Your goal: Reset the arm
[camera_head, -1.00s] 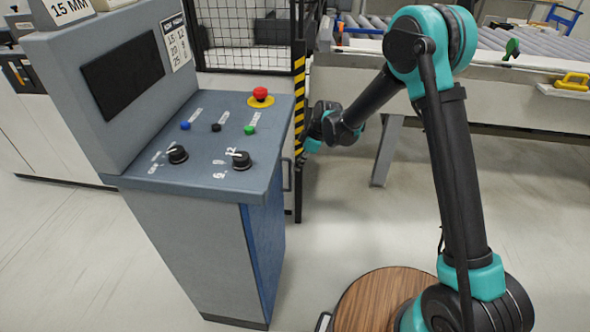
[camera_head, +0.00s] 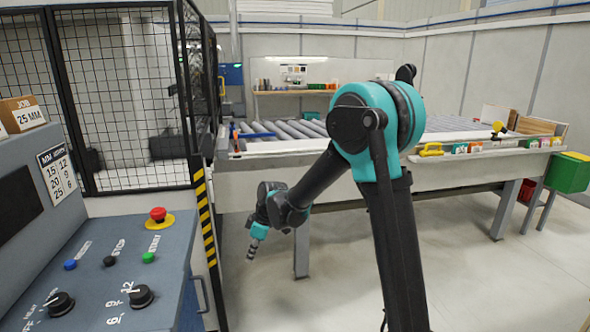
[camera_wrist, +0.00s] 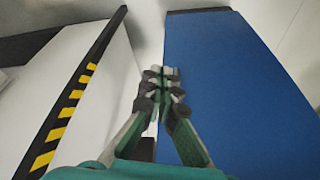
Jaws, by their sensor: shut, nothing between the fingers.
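My arm (camera_head: 390,240) rises at the middle of the head view and bends over at the teal elbow toward the lower left. My gripper (camera_head: 252,249) hangs at its end, pointing down, right of the yellow-black striped post and in front of the roller table. In the wrist view my gripper (camera_wrist: 160,75) is shut, with its fingertips together and nothing between them. A blue panel (camera_wrist: 230,90) fills the right of that view, and a striped post (camera_wrist: 62,110) is at the left.
The control console (camera_head: 110,260) with its red emergency button (camera_head: 157,214) stands at the lower left. A mesh fence (camera_head: 125,90) is behind it. The roller table (camera_head: 460,170) spans the back, with a yellow handled item (camera_head: 430,150) on its edge. A green bin (camera_head: 568,172) is at the right.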

